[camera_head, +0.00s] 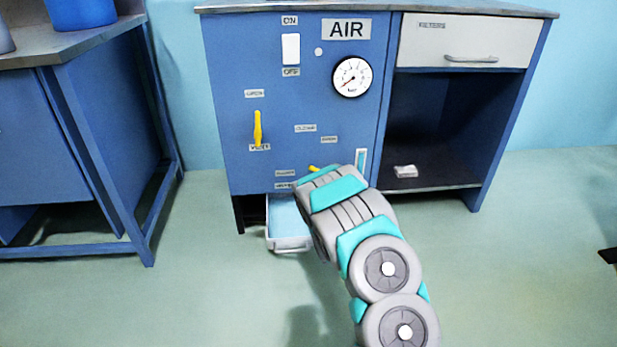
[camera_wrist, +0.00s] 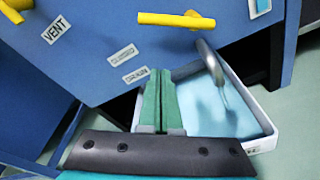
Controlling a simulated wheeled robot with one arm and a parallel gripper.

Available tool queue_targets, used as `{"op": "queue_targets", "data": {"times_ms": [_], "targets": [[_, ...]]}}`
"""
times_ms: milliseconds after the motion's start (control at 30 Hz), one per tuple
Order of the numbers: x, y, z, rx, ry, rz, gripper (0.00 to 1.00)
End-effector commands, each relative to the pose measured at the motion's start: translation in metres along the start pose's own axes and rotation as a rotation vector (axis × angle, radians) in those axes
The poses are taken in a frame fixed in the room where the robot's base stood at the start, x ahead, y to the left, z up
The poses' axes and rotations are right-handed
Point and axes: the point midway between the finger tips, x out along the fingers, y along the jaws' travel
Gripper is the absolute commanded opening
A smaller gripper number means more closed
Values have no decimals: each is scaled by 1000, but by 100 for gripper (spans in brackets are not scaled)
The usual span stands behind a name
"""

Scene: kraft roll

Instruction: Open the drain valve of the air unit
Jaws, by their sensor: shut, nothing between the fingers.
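The air unit (camera_head: 230,60) is a blue cabinet with an AIR sign. In the wrist view, a yellow lever (camera_wrist: 175,19) lies about horizontal on its front, above labels that seem to read CLOSED and DRAIN. A bent grey pipe (camera_wrist: 211,62) comes down beside it. In the head view only a small yellow end of this lever (camera_head: 314,168) shows; my arm hides the rest. My gripper (camera_wrist: 163,78) has its teal fingers together and empty, below the lever and apart from it in the wrist picture. In the head view, my arm hides the fingers.
A second yellow lever (camera_head: 257,128) stands upright above the VENT label. A pale tray (camera_head: 290,243) sits low under the cabinet front, below the pipe. An open shelf (camera_head: 430,182) and a closed FILTERS drawer (camera_head: 465,42) are at right. A blue bench (camera_head: 100,120) stands left.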

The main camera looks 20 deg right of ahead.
Motion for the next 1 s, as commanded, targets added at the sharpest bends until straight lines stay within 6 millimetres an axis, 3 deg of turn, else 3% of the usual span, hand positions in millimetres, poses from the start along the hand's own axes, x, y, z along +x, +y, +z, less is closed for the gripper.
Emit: {"op": "queue_targets", "data": {"times_ms": [567, 1000], "targets": [[4, 1, -2, -21, -10, 16, 0], [58, 2, -1, -19, -12, 19, 0]]}}
